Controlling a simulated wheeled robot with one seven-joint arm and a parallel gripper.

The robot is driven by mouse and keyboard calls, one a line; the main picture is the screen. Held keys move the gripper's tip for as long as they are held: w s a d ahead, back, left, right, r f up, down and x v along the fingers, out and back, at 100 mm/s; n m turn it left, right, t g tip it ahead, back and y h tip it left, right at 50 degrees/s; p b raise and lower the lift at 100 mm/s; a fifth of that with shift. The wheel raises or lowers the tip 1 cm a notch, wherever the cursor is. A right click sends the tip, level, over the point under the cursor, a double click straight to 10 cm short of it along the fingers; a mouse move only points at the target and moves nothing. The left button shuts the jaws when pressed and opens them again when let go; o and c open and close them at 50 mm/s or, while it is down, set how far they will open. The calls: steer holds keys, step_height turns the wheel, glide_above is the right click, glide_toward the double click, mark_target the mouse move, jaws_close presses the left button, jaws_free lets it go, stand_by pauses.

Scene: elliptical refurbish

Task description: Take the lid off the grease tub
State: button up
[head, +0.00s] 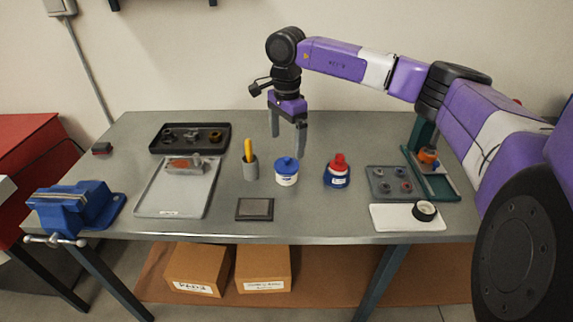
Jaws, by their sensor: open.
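The grease tub (286,179) looks to be the small white tub with a dark label, standing upright on the grey workbench. Its blue lid (287,164) sits on top and has a raised knob. My gripper (287,144) points down above and slightly behind the tub, apart from the lid. Its two fingers are spread and nothing is between them.
A dark flat block (255,209) lies in front. Trays (150,200), a blue vise (75,205) and a green press (432,185) stand farther off.

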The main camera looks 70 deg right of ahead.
mark_target(285, 159)
steer(key=f, duration=0.2)
steer(key=f+p, duration=0.1)
steer(key=f, duration=0.2)
steer(key=f+p, duration=0.1)
steer(key=f, duration=0.1)
steer(key=shift+w+f, duration=0.25)
steer(key=shift+c, duration=0.3)
steer(key=c, duration=1.4)
steer(key=shift+o, duration=0.2)
